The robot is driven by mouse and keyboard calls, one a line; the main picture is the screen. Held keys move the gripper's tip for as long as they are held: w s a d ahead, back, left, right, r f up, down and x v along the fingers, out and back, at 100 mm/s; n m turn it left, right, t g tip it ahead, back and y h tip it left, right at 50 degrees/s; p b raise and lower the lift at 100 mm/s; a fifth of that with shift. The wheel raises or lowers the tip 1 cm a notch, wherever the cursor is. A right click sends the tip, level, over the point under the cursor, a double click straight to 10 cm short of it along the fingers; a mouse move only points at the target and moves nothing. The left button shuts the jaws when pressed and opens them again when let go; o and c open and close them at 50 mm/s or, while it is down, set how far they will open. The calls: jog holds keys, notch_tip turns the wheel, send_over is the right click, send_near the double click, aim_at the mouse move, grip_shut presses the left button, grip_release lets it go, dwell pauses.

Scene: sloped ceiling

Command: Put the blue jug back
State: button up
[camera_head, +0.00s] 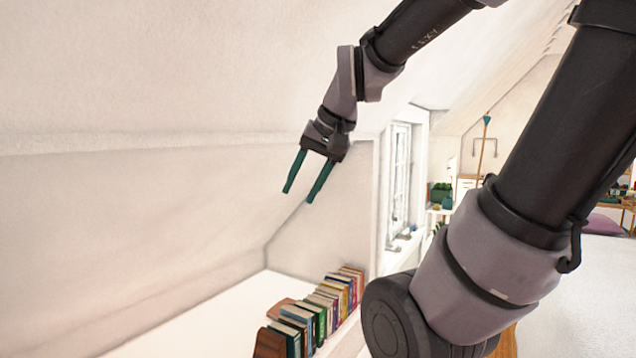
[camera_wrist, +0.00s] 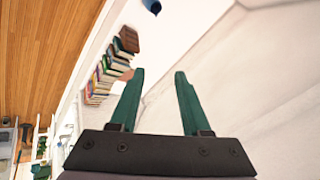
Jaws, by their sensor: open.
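A dark blue object (camera_wrist: 152,6), which looks like the blue jug, is cut off by the top edge of the wrist view. It stands on the white ledge (camera_wrist: 178,25), apart from my gripper and beyond its fingertips. The jug cannot be made out in the head view. My gripper (camera_head: 297,196) is open and empty, with its green fingers pointing down in front of the sloped wall. It also shows in the wrist view (camera_wrist: 160,72), with a clear gap between the fingers.
A row of books (camera_head: 318,312) stands on the white ledge (camera_head: 215,318) below my gripper. A window (camera_head: 399,175) lies to the right of the books. The sloped ceiling (camera_head: 140,200) is close behind my gripper. The wooden floor (camera_wrist: 40,50) shows at left in the wrist view.

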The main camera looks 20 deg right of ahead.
jog(key=s+d, duration=0.1)
jog(key=s+d+r+t+h, duration=0.1)
jog(key=s, duration=0.1)
jog(key=shift+t, duration=0.3)
